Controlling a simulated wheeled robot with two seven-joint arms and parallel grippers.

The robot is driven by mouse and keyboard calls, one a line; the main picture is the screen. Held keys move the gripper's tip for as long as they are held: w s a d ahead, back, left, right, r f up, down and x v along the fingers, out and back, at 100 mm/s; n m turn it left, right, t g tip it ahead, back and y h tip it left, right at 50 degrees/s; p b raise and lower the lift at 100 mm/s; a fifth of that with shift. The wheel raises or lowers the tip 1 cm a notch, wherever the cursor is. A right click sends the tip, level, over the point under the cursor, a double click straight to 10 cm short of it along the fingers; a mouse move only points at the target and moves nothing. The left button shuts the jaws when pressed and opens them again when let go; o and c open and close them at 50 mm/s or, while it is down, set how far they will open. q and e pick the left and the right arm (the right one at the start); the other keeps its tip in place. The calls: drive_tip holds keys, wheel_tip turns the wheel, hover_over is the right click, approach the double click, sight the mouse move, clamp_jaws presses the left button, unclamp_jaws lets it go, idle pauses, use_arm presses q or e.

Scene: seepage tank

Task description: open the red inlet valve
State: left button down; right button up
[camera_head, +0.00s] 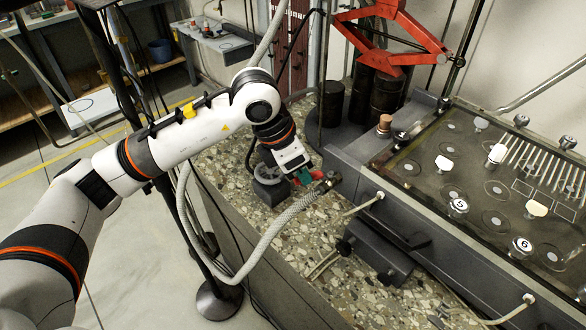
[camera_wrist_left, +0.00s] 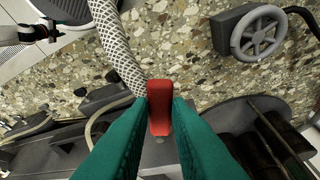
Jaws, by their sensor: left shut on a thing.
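The red inlet valve handle (camera_wrist_left: 159,108) is a small red lever, upright in the middle of the left wrist view. My left gripper (camera_wrist_left: 160,102) has green fingers shut on it, one on each side. In the head view my left gripper (camera_head: 304,176) reaches down to the red handle (camera_head: 317,174), where the braided hose meets the tank's side. The fingers hide part of the handle there. The valve body below the handle is mostly hidden. My right gripper is not in view.
A braided hose (camera_wrist_left: 117,45) runs close by the handle. A grey handwheel (camera_wrist_left: 259,34) stands near it. The dark tank (camera_head: 470,190) with numbered knobs is at the right. A red jack (camera_head: 392,36) and dark cylinders stand behind. The speckled counter (camera_head: 225,165) has free patches.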

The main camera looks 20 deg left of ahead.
use_arm(q)
drive_tip(key=shift+r, duration=0.1)
drive_tip(key=c, duration=1.6)
unclamp_jaws()
drive_tip(key=v, duration=1.2)
drive_tip(key=shift+c, duration=0.5)
